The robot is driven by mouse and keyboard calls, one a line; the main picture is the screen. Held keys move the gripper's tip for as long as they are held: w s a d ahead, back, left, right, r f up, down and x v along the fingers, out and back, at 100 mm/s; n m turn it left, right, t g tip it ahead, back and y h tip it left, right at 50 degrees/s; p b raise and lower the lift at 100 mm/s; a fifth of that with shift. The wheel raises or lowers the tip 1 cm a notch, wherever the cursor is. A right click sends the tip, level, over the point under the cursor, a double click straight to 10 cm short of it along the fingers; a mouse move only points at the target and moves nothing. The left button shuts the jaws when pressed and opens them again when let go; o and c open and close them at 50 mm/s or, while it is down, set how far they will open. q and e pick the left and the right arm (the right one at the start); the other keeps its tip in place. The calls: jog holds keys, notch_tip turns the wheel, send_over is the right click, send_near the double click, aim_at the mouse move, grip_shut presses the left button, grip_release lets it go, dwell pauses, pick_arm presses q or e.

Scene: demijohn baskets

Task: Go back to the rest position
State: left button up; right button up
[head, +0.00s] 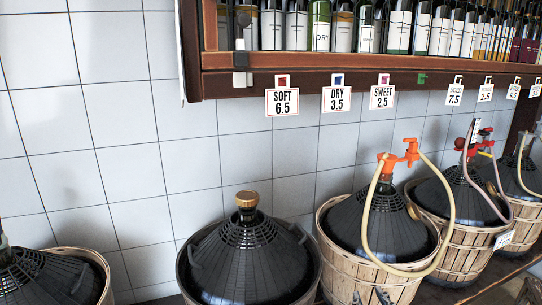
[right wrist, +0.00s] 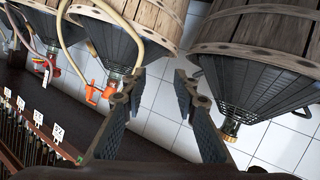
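My right gripper (right wrist: 160,76) shows in the right wrist view, which is turned upside down. Its two dark fingers stand apart, with only white tiles seen between them. I cannot make out either gripper in the head view. A dark demijohn with a gold cap (head: 246,200) stands in a basket at the lower middle of the head view. A demijohn with an orange tap and pale hose (head: 384,200) stands to its right. In the right wrist view, the capped demijohn (right wrist: 255,98) is right of the fingers and the orange-tapped one (right wrist: 110,40) is left of them.
More basketed demijohns stand at the far right (head: 440,205) and lower left (head: 45,278). A wooden shelf (head: 350,60) with several wine bottles and price tags such as SOFT 6.5 (head: 282,102) hangs above. The white tiled wall (head: 90,120) at the left is bare.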

jog(key=s+a+f+g+y, duration=0.1)
jog(key=s+f+g, duration=0.4)
jog(key=s+f, duration=0.7)
jog(key=s+f+g+y, duration=0.1)
jog(key=s+f+g, duration=0.65)
jog(key=s, duration=0.75)
notch_tip(320, 180, down, 29)
jog(key=s, duration=0.2)
jog(key=s+d+f, duration=0.2)
jog(key=s+f, duration=1.3)
jog(key=s, duration=0.2)
jog(key=shift+d+g, duration=0.4)
jog(key=shift+g, duration=0.05)
